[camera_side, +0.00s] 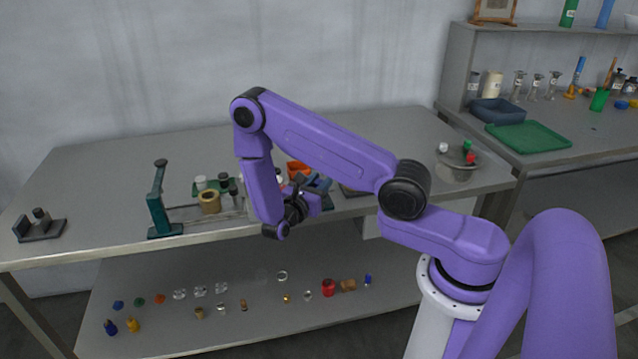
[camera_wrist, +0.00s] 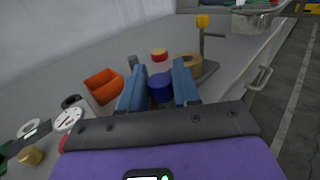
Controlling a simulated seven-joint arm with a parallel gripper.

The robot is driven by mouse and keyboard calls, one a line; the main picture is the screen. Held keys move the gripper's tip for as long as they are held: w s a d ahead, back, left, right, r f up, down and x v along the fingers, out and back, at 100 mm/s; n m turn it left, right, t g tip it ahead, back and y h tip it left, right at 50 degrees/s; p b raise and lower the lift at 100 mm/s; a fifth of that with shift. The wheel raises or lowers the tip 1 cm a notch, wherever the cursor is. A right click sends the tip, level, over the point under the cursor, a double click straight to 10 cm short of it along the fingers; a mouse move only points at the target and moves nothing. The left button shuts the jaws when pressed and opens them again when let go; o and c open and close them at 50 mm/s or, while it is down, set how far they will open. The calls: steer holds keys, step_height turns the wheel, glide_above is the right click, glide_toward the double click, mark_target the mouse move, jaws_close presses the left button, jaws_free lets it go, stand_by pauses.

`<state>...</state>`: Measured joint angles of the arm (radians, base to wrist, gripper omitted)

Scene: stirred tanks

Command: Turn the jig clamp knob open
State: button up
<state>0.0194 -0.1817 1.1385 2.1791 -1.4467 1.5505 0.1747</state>
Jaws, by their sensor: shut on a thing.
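My gripper (camera_wrist: 159,88) shows in the wrist view with its two blue fingers shut on a round blue knob (camera_wrist: 160,86). One finger is on each side of it. What the knob is mounted on is hidden behind the fingers and the gripper body. Just beyond stands a grey fixture with an upright post topped by a yellow piece (camera_wrist: 202,21). A brass ring (camera_wrist: 187,61) is beside the post. In the side view my gripper (camera_side: 317,184) is low over the table's front part, and the knob cannot be made out there.
An orange bin (camera_wrist: 103,86) and a dial gauge (camera_wrist: 69,119) are left of the fingers in the wrist view. A teal press (camera_side: 158,205) stands further left in the side view. A grey bowl (camera_side: 456,172) is at the table's right end.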

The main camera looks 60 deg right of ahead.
steer(key=shift+m+g, duration=0.3)
steer(key=shift+g, duration=0.2)
steer(key=o, duration=0.9)
steer(key=shift+a, duration=0.1)
steer(key=a, duration=1.7)
steer(key=shift+w+a, duration=0.15)
steer(key=shift+r, duration=0.1)
steer(key=s+a+r+m+y, duration=0.1)
steer(key=s+r+y, duration=0.3)
steer(key=s+y, duration=0.2)
steer(key=s+a+r+m+y, duration=0.1)
steer(key=s+r+y, duration=0.3)
steer(key=s, duration=0.5)
steer(key=s+a+r+m+y, duration=0.1)
steer(key=s+r+m+y, duration=0.2)
steer(key=s+y, duration=0.5)
steer(key=shift+s+a+r+t, duration=0.1)
steer(key=shift+a+r+t, duration=0.25)
steer(key=shift+r, duration=0.2)
